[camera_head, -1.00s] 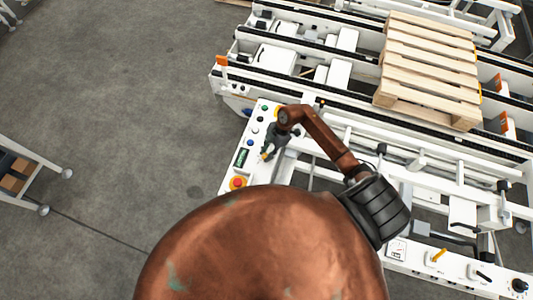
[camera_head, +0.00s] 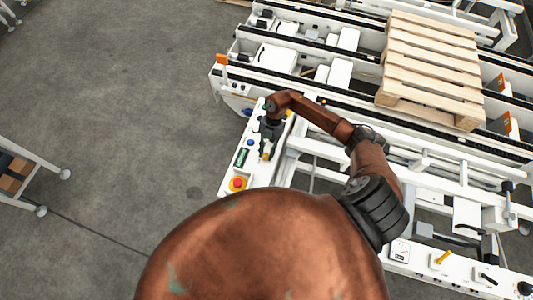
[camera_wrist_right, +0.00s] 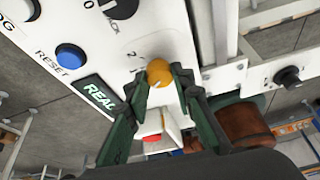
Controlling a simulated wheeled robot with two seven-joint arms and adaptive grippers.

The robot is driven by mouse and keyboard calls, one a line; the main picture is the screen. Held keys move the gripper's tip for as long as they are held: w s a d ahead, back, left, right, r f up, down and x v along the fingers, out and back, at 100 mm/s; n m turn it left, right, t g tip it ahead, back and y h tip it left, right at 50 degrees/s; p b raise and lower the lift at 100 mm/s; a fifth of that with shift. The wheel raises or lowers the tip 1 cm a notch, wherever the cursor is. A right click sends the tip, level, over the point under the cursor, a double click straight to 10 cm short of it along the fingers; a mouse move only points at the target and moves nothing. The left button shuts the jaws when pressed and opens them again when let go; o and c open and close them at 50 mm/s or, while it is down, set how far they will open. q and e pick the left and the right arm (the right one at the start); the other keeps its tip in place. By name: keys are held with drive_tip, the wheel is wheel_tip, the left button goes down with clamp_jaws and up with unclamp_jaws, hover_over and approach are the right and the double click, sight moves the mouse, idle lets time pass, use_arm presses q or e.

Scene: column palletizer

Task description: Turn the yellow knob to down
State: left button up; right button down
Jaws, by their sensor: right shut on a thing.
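The yellow knob (camera_wrist_right: 159,72) is on a white control panel (camera_wrist_right: 95,35) and shows between my right gripper's fingertips in the right wrist view. My right gripper (camera_wrist_right: 161,80) has dark green fingers, one on each side of the knob, and is shut on it. A small light mark shows on the knob's lower edge in that view. In the head view, the right gripper (camera_head: 268,145) reaches down over the panel, and a bit of yellow (camera_head: 267,154) shows beside its fingers. My left gripper is in no view.
Another yellow switch (camera_head: 441,257) is on the front panel. A wooden pallet (camera_head: 432,70) lies on the conveyor.

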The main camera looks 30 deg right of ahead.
drive_tip(key=shift+n+h, duration=0.3)
drive_tip(key=shift+n, duration=0.3)
drive_tip(key=c, duration=1.7)
unclamp_jaws()
drive_tip(key=shift+o, duration=0.2)
drive_tip(key=shift+r, duration=0.1)
drive_tip(key=v, duration=1.1)
drive_tip(key=shift+w+d+r, duration=0.2)
drive_tip(key=shift+w+r, duration=0.1)
drive_tip(key=shift+w, duration=0.05)
